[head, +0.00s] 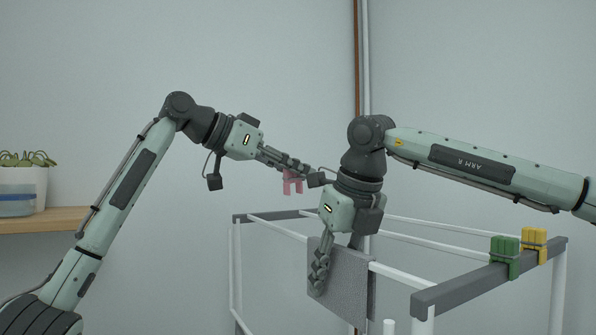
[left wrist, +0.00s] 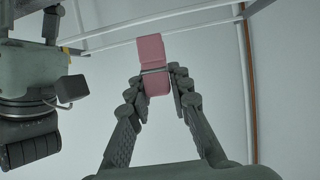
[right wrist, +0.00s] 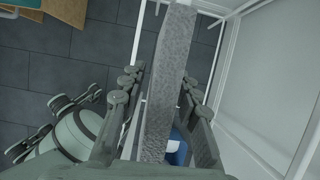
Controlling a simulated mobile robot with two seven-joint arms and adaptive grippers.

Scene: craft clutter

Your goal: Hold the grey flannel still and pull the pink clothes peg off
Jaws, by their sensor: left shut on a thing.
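The pink clothes peg (head: 292,186) is between the fingertips of my left gripper (head: 300,170), which is shut on it. In the left wrist view the peg (left wrist: 153,60) stands up from between both fingers and is clear of the flannel. The grey flannel (head: 345,285) hangs from a white rail of the drying rack. My right gripper (head: 321,270) points down at it. In the right wrist view its fingers (right wrist: 162,85) stand on either side of the flannel (right wrist: 167,70), with a visible gap on the left side, so it looks open around the cloth.
The drying rack has white rails and grey end bars (head: 470,285). A green peg (head: 505,255) and a yellow peg (head: 534,245) sit on the right end bar. A wooden shelf (head: 45,219) with a potted plant (head: 22,175) is at the far left. The wall behind is bare.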

